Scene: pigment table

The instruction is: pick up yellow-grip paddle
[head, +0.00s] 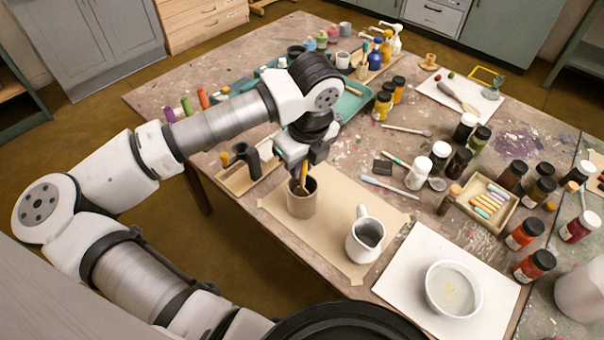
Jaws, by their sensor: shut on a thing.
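The yellow-grip paddle (304,174) stands nearly upright with its lower part inside a tan-brown cup (301,205), so its lower end is hidden. Only a short yellow-orange length of it shows above the cup's dark mouth. My gripper (304,163) points down just above the cup and is shut on the paddle's upper part. The fingers are small and partly hidden by the gripper body. The cup stands on a brown paper sheet (335,235) near the table's front left edge.
A white jug (366,236) stands right of the cup. A white bowl (453,289) sits on white paper farther right. A wooden tray (237,180) with dark items lies left of the cup. Several paint jars, such as a white one (418,174), crowd the right.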

